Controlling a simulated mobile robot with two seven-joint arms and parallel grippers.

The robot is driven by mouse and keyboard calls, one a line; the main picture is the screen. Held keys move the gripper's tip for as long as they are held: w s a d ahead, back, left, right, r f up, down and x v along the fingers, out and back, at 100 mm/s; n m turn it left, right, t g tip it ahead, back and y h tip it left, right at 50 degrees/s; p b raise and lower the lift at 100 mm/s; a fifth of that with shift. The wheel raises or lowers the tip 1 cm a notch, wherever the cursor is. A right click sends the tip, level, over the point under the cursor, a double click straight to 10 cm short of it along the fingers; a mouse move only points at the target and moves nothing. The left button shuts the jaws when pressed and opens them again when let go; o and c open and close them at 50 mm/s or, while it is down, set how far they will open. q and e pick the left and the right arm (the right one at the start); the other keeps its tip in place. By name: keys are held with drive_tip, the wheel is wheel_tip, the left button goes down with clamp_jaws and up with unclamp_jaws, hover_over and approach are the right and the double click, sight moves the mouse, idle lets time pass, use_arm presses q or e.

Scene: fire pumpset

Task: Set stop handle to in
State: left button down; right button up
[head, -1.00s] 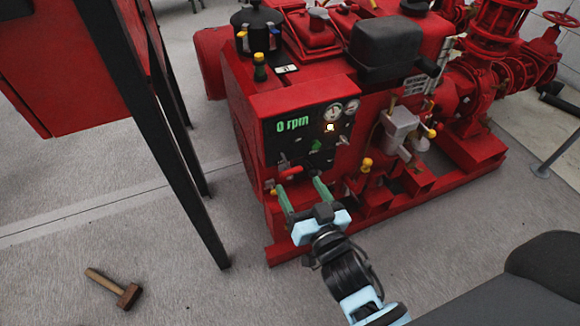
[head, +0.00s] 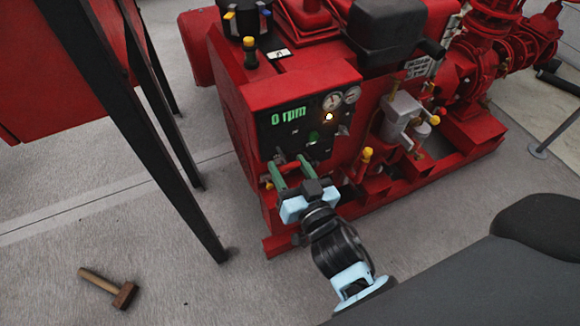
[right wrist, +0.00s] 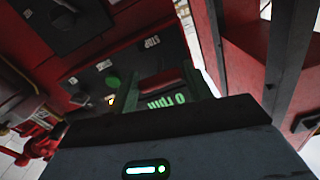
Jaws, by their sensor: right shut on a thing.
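The red stop handle (right wrist: 164,82) shows between the green fingers in the right wrist view, beside a STOP label (right wrist: 152,42) on the dark panel. My right gripper reaches the panel from the front and is shut on the handle. The panel's display (head: 288,115) reads 0 rpm in green. How far in or out the handle sits cannot be told. My left gripper is not in view.
The red pumpset (head: 300,88) fills the upper middle, with yellow-capped fittings (head: 366,155) right of the panel. A black-legged red stand (head: 165,150) rises on the left. A hammer (head: 110,288) lies on the open grey floor.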

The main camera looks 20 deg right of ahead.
drive_tip(key=c, duration=0.5)
drive_tip(key=shift+w+p, duration=0.3)
drive_tip(key=shift+w, duration=1.05)
drive_tip(key=o, duration=1)
drive_tip(key=shift+r, duration=0.1)
drive_tip(key=shift+c, duration=0.2)
drive_tip(key=o, duration=0.4)
drive_tip(key=shift+w, duration=0.1)
drive_tip(key=shift+s, duration=0.2)
